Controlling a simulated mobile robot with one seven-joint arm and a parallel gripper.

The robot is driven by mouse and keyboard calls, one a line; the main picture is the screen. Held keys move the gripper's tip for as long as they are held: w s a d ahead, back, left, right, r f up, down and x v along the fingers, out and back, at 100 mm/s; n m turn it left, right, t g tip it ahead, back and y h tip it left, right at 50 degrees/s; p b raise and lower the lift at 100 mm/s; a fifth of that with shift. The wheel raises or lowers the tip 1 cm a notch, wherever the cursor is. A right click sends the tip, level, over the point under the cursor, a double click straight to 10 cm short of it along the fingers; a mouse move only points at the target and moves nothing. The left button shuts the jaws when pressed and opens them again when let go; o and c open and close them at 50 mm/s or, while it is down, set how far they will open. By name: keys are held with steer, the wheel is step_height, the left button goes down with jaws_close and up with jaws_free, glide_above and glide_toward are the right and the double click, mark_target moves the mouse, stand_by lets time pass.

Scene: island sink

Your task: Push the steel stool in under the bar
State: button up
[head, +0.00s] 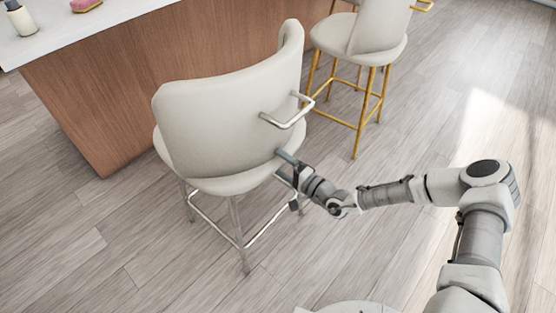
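The steel stool (228,118) has a cream seat and curved back, a silver bar handle behind the back, and silver legs with a footrest ring. It stands upright on the floor with its back towards me. The bar (150,80) has a wood-panelled side and white top (60,28), and stands beyond the stool. My gripper (284,168) is at the right rear of the seat, just below the handle. Its two fingers look apart, close to the seat edge. Whether they touch the stool is hard to tell. The stool's front and the gap to the bar are partly hidden by its back.
A second stool (362,40) with cream seat and gold legs stands to the right, near the bar. A bottle (20,18) and a pink sponge-like item (85,5) are on the bar top. The wood floor (60,230) is clear at the left and front.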

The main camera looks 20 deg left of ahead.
steer(key=shift+a, duration=0.1)
steer(key=c, duration=1.6)
steer(key=shift+f, duration=0.1)
steer(key=shift+f, duration=0.3)
steer(key=shift+w, duration=0.1)
